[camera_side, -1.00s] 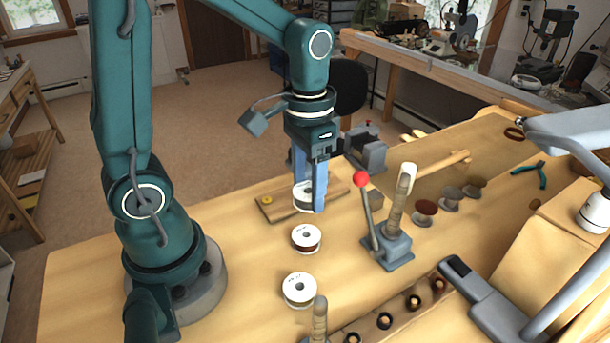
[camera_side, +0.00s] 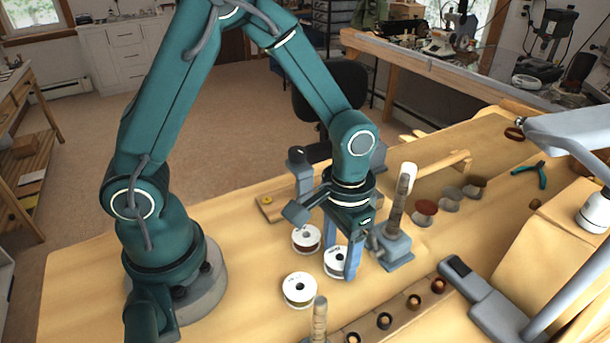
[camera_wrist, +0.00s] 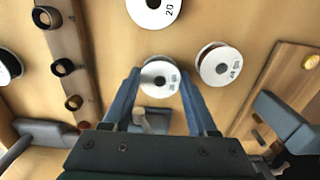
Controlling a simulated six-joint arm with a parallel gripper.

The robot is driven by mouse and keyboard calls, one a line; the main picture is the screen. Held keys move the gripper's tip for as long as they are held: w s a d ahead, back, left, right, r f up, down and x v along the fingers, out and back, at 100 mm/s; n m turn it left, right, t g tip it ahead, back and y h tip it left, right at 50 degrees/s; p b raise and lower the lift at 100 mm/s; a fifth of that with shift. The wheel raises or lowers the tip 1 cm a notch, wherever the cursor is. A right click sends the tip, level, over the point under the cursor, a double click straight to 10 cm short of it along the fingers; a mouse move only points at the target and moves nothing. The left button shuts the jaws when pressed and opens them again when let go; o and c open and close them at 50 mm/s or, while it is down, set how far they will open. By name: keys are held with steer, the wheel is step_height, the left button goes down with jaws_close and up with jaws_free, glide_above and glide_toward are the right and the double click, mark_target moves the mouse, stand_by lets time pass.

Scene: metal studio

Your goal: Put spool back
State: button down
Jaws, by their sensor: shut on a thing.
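My gripper (camera_side: 345,262) points down over the bench with its blue fingers shut on a white spool (camera_side: 337,262). In the wrist view the same spool (camera_wrist: 160,77) sits between the fingertips with its flat face showing. I cannot tell if it touches the bench. A spool with dark reddish wire (camera_side: 306,238) stands just left of the gripper, and another white spool (camera_side: 299,290) stands nearer the front. Both also show in the wrist view, at the right (camera_wrist: 220,65) and at the top (camera_wrist: 155,8).
A grey base with a wooden post (camera_side: 395,248) stands close to the gripper's right. A wooden board (camera_side: 268,207) lies behind, partly hidden by my arm. A rack with dark rings (camera_side: 400,310) lies in front. Several small spools (camera_side: 449,199) stand at the back right.

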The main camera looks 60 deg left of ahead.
steer(key=shift+f, duration=0.15)
steer(key=shift+c, duration=0.9)
jaws_free()
step_height(320, 180, up, 11)
steer(key=s+a+r+t, duration=0.4)
steer(key=s+a+t, duration=0.1)
steer(key=s, duration=0.3)
steer(key=shift+r+t, duration=0.2)
steer(key=shift+t, duration=0.1)
